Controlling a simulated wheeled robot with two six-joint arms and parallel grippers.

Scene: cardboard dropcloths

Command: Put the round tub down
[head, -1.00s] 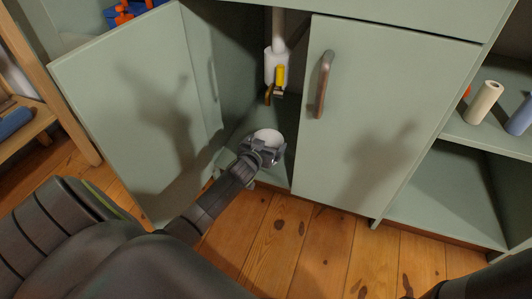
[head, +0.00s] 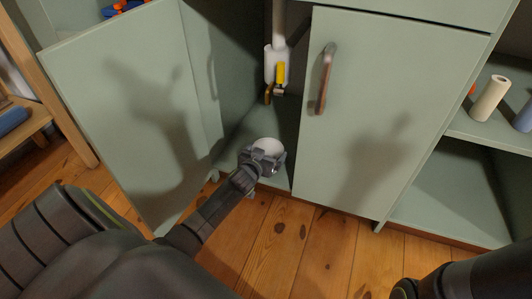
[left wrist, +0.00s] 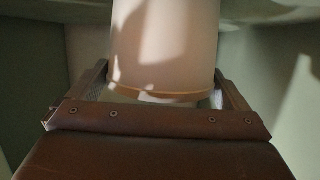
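The round tub (head: 268,146) is pale and whitish, and shows in the head view just inside the open cabinet, low above or on the cabinet floor (head: 284,126). I cannot tell whether it touches the floor. My left gripper (head: 265,158) reaches in from the front with its fingers on both sides of the tub. In the left wrist view the tub (left wrist: 165,45) stands upright between the two fingers (left wrist: 163,85), its tan lower rim showing, and the gripper looks shut on it. My right gripper is not in view; only part of my right arm shows at lower right.
The open left door (head: 125,120) stands beside my left arm. A white pipe with a yellow-handled valve (head: 280,73) hangs behind the tub. A paper roll (head: 490,98) stands on the shelf at right.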

